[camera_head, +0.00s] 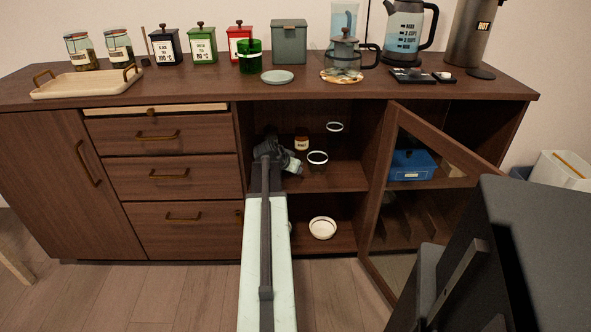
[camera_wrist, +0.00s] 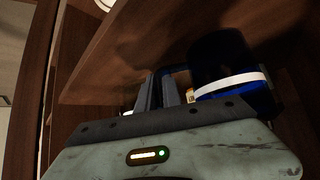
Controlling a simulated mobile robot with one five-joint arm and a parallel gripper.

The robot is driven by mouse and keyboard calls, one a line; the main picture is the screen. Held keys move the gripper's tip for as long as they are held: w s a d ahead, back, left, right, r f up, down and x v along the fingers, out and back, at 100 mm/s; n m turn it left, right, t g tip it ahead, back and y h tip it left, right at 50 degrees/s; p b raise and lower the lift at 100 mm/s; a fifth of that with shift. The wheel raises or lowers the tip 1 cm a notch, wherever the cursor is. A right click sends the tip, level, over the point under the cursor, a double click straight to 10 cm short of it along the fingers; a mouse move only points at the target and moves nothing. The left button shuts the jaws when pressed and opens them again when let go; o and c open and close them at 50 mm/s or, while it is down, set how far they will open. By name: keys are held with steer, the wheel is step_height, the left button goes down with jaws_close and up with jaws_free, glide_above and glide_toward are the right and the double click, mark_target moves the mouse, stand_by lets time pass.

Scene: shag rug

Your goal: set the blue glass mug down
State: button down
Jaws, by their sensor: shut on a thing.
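The blue glass mug (camera_wrist: 232,82) shows in the wrist view, dark blue with a white band, upside down or upright I cannot tell. My gripper (camera_wrist: 168,90) is shut on its handle, with the mug just right of the fingers. In the head view my gripper (camera_head: 292,165) reaches into the open cabinet bay at upper-shelf height. A dark vessel with a white ring (camera_head: 317,158) right beside it seems to be this mug. Whether its base touches the shelf is hidden.
The upper shelf (camera_head: 345,178) also holds a small labelled jar (camera_head: 301,143) and another white-ringed vessel (camera_head: 335,127) behind. A white bowl (camera_head: 322,228) stands on the lower level. An open glass-paned door (camera_head: 440,145) stands to the right; a blue box (camera_head: 410,165) is behind it.

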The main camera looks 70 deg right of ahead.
steer(key=c, duration=1.5)
jaws_free()
steer(key=shift+r+p, duration=0.2)
steer(key=shift+p, duration=0.1)
steer(key=p+v, duration=0.8)
steer(key=v, duration=0.4)
steer(key=shift+f, duration=0.15)
